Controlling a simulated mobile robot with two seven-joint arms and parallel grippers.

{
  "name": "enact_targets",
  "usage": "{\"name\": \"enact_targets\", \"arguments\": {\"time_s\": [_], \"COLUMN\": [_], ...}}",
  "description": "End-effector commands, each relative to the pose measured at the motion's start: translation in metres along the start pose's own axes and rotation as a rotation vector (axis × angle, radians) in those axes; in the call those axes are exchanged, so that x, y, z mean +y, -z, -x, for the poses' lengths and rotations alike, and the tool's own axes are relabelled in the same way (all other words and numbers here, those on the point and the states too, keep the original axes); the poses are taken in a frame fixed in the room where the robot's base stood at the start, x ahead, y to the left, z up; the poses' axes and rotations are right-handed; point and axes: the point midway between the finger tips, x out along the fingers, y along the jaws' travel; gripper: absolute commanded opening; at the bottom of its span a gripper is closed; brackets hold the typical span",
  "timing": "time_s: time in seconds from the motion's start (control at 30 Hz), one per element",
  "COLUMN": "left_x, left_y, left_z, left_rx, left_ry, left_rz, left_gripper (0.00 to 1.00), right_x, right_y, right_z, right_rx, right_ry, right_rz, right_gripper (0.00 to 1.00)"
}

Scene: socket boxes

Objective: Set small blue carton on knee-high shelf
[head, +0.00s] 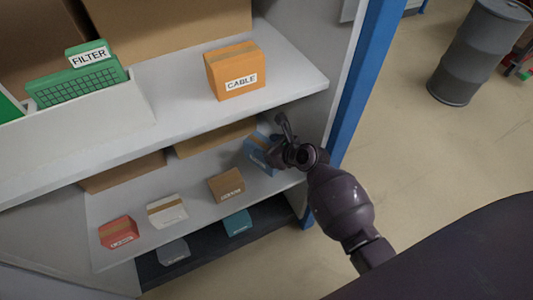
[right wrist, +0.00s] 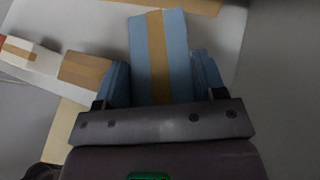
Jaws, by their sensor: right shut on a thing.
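The small blue carton (head: 258,154) with a tan tape stripe is at the right end of the middle white shelf (head: 197,208), partly hidden by my right gripper (head: 273,148). The gripper is shut on it. In the right wrist view the carton (right wrist: 175,50) sits between the two fingers of my right gripper (right wrist: 163,85), its striped face toward the camera. The carton looks slightly tilted in the head view. I cannot tell whether its base touches the shelf. My left gripper is not in view.
A brown carton (head: 226,185), a white carton (head: 167,211) and a red carton (head: 118,233) stand left on that shelf. An orange CABLE box (head: 235,70) stands on the shelf above. The blue upright (head: 362,75) is close on the right. A grey drum (head: 478,50) stands beyond.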

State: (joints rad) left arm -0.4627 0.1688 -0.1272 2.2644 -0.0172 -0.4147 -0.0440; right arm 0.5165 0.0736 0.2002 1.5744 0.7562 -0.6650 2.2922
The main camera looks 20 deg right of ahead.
Motion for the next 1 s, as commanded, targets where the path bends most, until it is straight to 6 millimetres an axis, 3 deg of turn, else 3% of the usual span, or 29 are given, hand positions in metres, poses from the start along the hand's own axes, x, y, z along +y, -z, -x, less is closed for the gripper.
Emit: {"name": "enact_targets", "arguments": {"time_s": [0.03,0.2,0.47,0.73,0.77,0.9,1.0], "left_x": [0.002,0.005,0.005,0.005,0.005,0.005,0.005], "left_y": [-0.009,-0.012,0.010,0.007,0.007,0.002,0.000], "left_z": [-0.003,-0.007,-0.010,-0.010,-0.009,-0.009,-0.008], "left_rx": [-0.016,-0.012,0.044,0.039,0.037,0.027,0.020], "left_ry": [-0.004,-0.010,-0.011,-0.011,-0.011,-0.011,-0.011], "left_rz": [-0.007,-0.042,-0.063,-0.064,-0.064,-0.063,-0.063], "left_gripper": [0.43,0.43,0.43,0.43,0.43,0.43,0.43], "right_x": [0.001,0.002,-0.002,-0.002,-0.002,-0.002,-0.002], "right_y": [0.015,0.040,0.032,0.035,0.036,0.036,0.036], "right_z": [-0.005,-0.017,-0.021,-0.022,-0.022,-0.022,-0.022], "right_rx": [0.010,0.013,0.000,0.000,0.003,0.003,0.003], "right_ry": [-0.002,-0.003,0.001,0.001,0.000,0.000,0.000], "right_rz": [-0.003,-0.005,-0.001,-0.001,-0.001,-0.001,-0.001], "right_gripper": [0.21,0.21,0.21,0.21,0.65,0.87,0.89]}}
